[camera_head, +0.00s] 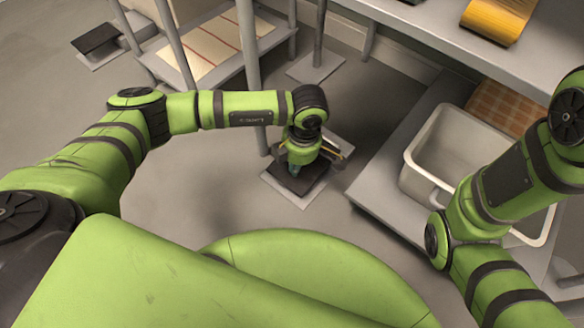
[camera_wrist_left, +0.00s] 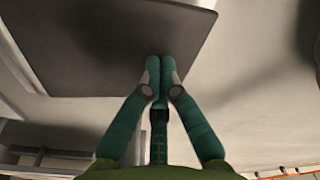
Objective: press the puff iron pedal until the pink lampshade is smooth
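A dark flat pedal (camera_head: 312,187) on a light base lies on the floor at the middle of the head view. My left gripper (camera_head: 294,170) points down over it and hides part of it. In the left wrist view the two teal fingers (camera_wrist_left: 160,68) are together at the tips with nothing between them, in front of the dark pedal plate (camera_wrist_left: 100,45). I cannot tell whether the tips touch the plate or how far it is pressed. The pink lampshade is not in view. My right gripper is not in view; only my right arm shows.
Another dark pedal (camera_head: 95,38) sits on the floor at the far left. A grey plate (camera_head: 316,66) lies behind the near pedal. Metal posts and a low shelf (camera_head: 215,50) stand behind my left arm.

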